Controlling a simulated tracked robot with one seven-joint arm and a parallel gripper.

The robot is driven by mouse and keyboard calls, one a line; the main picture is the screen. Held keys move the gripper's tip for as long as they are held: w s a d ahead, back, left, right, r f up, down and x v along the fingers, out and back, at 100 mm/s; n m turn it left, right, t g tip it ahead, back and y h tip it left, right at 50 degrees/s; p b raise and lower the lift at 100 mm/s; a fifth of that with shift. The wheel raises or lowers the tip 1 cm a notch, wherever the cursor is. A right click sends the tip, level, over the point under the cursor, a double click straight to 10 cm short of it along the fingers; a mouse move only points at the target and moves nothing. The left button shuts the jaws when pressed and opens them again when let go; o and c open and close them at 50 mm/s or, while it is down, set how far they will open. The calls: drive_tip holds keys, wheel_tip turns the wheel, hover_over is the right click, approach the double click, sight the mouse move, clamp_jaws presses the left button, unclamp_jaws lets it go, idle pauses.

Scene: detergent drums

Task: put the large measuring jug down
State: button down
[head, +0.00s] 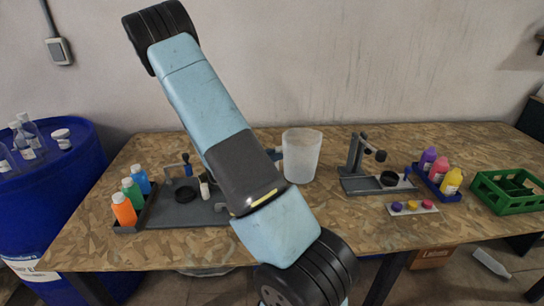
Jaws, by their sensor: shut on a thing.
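The large measuring jug (303,156), a translucent whitish vessel, is upright over the middle of the wooden table. My gripper (281,152) is at the jug's left side, mostly hidden behind my own arm, and is shut on the jug. Only a small part of the gripper shows, and its fingertips cannot be made out. I cannot tell whether the jug's base touches the table.
The wooden table (420,235) has a left station with a tray of orange, green and blue bottles (132,200). A grey stand (362,165), a tray of coloured bottles (438,178) and a green crate (508,190) are at right. A blue drum (55,200) bears clear bottles.

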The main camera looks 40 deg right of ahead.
drive_tip(key=c, duration=1)
unclamp_jaws()
drive_tip(key=w+a+r, duration=0.1)
drive_tip(key=w+a, duration=0.1)
drive_tip(key=a, duration=1)
drive_tip(key=s+a+r+m+t+y, duration=0.2)
drive_tip(key=s+a+r+m+y, duration=0.3)
drive_tip(key=s+r, duration=0.3)
drive_tip(key=s+a+r+m+t+y, duration=0.3)
drive_tip(key=s+a+r+m+y, duration=0.2)
drive_tip(key=s+r, duration=0.3)
drive_tip(key=s+a+r+m+t+y, duration=0.3)
drive_tip(key=s+r+m+y, duration=0.3)
drive_tip(key=r, duration=0.4)
drive_tip(key=shift+s+a+r+y, duration=0.15)
drive_tip(key=shift+s+a+y, duration=0.35)
drive_tip(key=shift+s+a, duration=0.45)
